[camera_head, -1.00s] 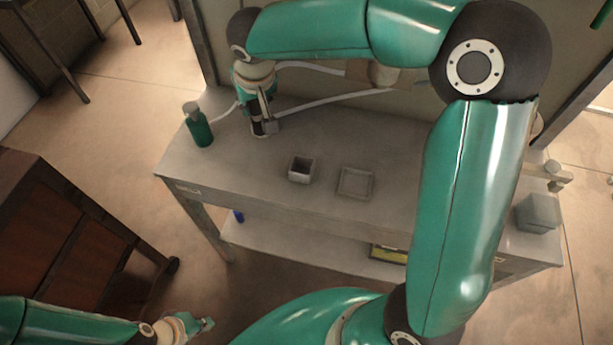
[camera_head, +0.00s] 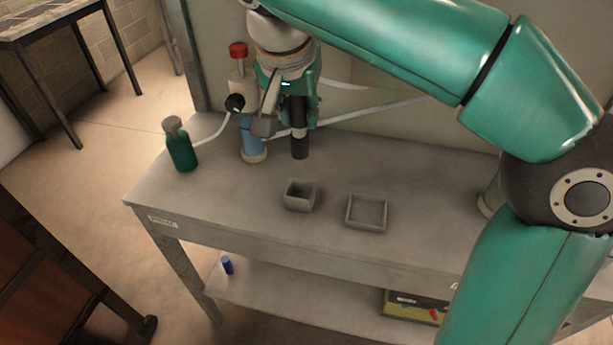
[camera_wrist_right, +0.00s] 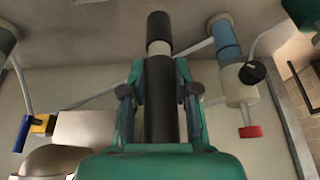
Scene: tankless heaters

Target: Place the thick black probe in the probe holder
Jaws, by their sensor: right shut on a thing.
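My right gripper (camera_head: 297,116) is shut on the thick black probe (camera_head: 299,145), which points down with its lower end close to the bench. I cannot tell whether that end touches the bench. In the right wrist view the black probe (camera_wrist_right: 158,100) lies between the two fingers of the gripper (camera_wrist_right: 159,95), with a pale band near its far end. Just left of it stands a light blue cylinder (camera_head: 252,143) on a pale base. I cannot tell for sure which item is the probe holder. My left gripper is out of view.
The grey bench (camera_head: 230,185) bears a small open box (camera_head: 301,201), a shallow square tray (camera_head: 366,223) and a green bottle (camera_head: 181,152). Pale hoses (camera_head: 350,113) run along the back. The front left bench top is clear.

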